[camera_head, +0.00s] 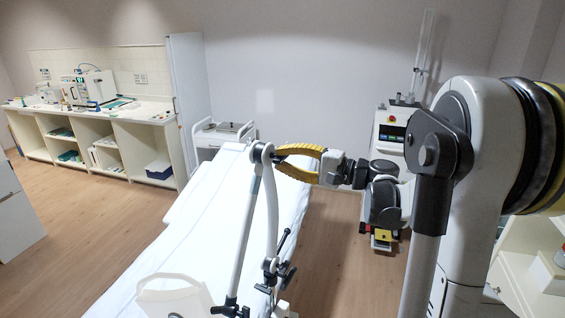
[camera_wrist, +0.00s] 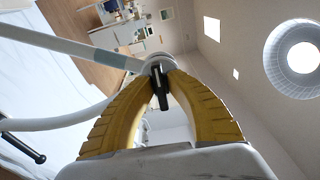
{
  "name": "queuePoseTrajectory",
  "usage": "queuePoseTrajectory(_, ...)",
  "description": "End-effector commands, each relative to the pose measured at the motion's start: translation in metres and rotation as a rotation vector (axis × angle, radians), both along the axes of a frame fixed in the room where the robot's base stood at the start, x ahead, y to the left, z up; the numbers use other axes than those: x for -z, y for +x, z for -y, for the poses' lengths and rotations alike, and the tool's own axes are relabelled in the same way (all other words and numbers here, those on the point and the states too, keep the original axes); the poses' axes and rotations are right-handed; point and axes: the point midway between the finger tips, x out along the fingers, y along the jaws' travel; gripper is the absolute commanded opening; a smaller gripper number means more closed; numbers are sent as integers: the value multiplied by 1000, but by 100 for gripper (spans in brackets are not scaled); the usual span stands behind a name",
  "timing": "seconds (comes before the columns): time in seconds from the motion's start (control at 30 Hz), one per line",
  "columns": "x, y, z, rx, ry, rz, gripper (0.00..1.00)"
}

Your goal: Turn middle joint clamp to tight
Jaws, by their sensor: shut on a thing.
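A jointed white holding arm (camera_head: 247,229) rises beside the white couch, and its middle joint (camera_head: 261,152) is at the top, where two white links meet. The middle joint clamp shows in the wrist view as a black lever (camera_wrist: 162,90) at the round white joint (camera_wrist: 158,63). My gripper (camera_head: 276,156) reaches in from the right with its yellow fingers at the joint. In the wrist view my gripper (camera_wrist: 161,77) has both fingertips closed on the black lever, one on each side. The lever is mostly hidden in the head view.
The couch (camera_head: 190,220) carries a white bag-like item (camera_head: 175,297). A lower clamp with black handles (camera_head: 278,268) sits on the holding arm. A trolley (camera_head: 222,138) stands behind the couch, and a machine (camera_head: 389,140) stands behind my arm. Left floor is open.

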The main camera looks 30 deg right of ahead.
Motion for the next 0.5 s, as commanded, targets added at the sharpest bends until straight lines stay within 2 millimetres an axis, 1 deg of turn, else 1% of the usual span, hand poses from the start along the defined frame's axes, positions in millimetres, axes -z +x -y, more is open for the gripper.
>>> queuePoseTrajectory(0.2,0,0,0,0,-46,37,0)
queuePoseTrajectory(0.5,0,0,0,0,-59,46,0)
